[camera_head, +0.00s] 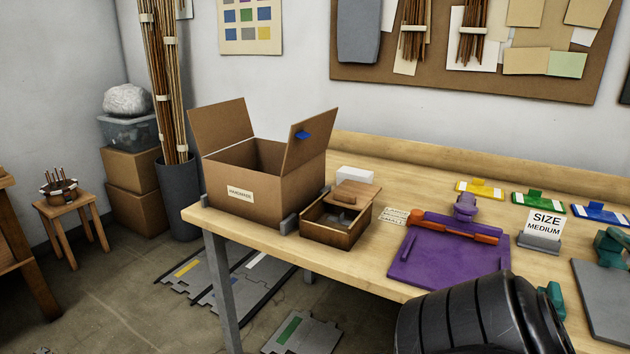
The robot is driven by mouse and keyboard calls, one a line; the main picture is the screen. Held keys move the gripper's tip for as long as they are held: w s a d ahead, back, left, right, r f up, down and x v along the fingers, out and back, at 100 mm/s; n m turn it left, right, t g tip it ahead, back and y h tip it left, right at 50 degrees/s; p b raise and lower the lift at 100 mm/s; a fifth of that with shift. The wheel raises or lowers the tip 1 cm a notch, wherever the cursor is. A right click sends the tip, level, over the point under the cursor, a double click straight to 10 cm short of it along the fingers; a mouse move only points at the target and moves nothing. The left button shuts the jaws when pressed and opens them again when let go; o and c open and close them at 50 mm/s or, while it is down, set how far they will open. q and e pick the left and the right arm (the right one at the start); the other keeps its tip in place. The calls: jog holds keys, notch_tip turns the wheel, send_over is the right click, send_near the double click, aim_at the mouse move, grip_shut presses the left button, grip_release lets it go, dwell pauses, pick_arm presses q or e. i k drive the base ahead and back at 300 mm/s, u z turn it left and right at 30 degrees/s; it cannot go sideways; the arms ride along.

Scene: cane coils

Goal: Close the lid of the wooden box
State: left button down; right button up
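The small wooden box (333,236) stands on the workbench, right of the cardboard box. Its lid (357,190) is a lighter wooden panel at the back of the box. The front part of the box is uncovered, and its dark inside shows with something greyish in it, too small to make out. I cannot tell how the lid is joined to the box. Neither of my grippers shows in this view.
An open cardboard box (255,195) with raised flaps stands left of the wooden box. A white block (354,175) is behind it. A purple board (440,265) with an orange bar lies to the right. A size sign (546,226) stands farther right.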

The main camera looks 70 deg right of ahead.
aim_at(354, 190)
jog(key=z, duration=1.65)
